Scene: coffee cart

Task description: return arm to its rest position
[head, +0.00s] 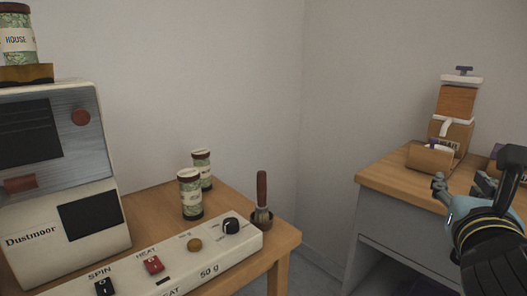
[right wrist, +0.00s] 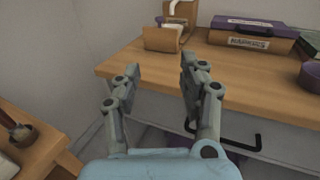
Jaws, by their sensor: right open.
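My right gripper (head: 462,188) is at the right side of the head view, in front of the right-hand cabinet's edge. In the right wrist view the right gripper (right wrist: 160,85) shows two fingers spread apart with nothing between them. Its fingertips point toward the front edge of the wooden cabinet top (right wrist: 240,88) and look clear of the objects on it. My left gripper is not in view.
A wooden table (head: 282,235) holds a Dustmoor machine (head: 95,160), a long panel with knobs (head: 215,248), two jars (head: 190,195) and a brush (head: 262,195). The cabinet (head: 385,178) bears a dispenser (head: 457,103) and a napkin box (right wrist: 250,35). A floor gap lies between them.

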